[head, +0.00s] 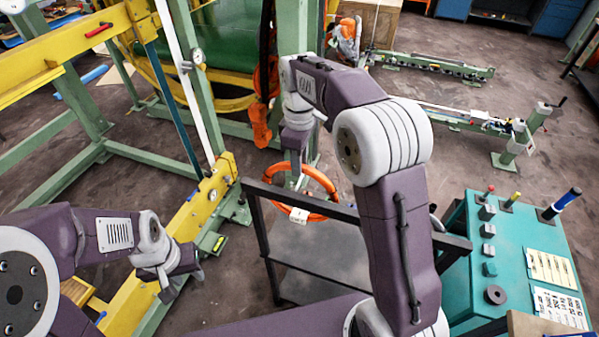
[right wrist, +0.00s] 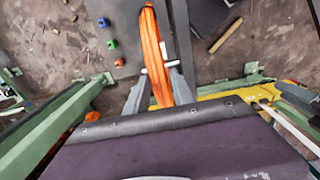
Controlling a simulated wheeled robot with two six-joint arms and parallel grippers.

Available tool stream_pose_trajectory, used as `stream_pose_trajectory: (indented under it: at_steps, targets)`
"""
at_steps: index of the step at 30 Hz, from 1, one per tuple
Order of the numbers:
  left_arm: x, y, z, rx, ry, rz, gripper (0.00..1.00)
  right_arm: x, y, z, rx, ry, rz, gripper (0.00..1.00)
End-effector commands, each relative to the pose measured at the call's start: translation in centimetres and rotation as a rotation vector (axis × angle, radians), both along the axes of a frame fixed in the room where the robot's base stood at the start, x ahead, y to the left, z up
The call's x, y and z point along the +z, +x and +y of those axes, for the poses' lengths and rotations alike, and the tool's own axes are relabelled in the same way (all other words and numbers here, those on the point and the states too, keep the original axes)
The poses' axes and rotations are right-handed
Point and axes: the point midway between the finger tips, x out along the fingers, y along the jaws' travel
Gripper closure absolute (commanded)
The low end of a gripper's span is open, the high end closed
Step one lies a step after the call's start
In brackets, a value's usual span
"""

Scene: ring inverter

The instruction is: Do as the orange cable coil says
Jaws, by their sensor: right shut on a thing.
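The orange cable coil (head: 268,186) hangs at the black cart's top rail in the head view, with a white tag (head: 299,215) on its lower edge. I cannot read the tag. My right gripper (head: 297,176) reaches down to the coil and is shut on it. In the right wrist view the coil (right wrist: 152,50) shows edge-on between the two fingers of my right gripper (right wrist: 157,90). My left gripper (head: 170,282) is low on the left beside the yellow beam, apart from the coil. Whether its fingers are open is unclear.
The black cart (head: 258,228) has dark shelves. Blue (right wrist: 103,22), green (right wrist: 112,44) and red (right wrist: 118,61) small pieces lie on a grey surface. A teal console (head: 520,240) with knobs and paper labels stands right. A green-and-yellow frame (head: 205,205) stands left.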

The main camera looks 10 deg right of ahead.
Motion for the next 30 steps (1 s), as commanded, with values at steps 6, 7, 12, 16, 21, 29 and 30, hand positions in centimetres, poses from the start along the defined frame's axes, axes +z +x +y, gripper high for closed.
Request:
stream_pose_trajectory:
  at_steps: [6,7,12,16,21,29,30]
  targets:
    - [1.1,0.0,0.0,0.0,0.0,0.0,0.64,-1.9,0.0,0.0,0.0,0.0,0.001,1.0]
    - [1.5,0.0,0.0,0.0,0.0,0.0,0.64,-2.2,0.0,0.0,0.0,0.0,0.001,1.0]
    - [1.6,0.0,0.0,0.0,0.0,0.0,0.64,-3.4,0.1,0.0,0.0,0.001,-0.004,1.0]
    - [1.5,0.0,0.0,0.0,0.0,0.0,0.64,-3.5,0.1,0.0,0.0,0.001,-0.004,1.0]
    - [1.3,0.0,0.0,0.0,0.0,0.0,0.64,-3.9,0.1,0.0,0.0,0.001,-0.003,1.0]
    - [1.3,0.0,0.0,0.0,0.0,0.0,0.64,-4.0,0.0,0.0,0.0,0.0,0.0,0.49]
    - [1.3,0.0,0.0,0.0,0.0,0.0,0.64,-4.0,0.0,0.0,0.0,0.0,0.0,0.49]
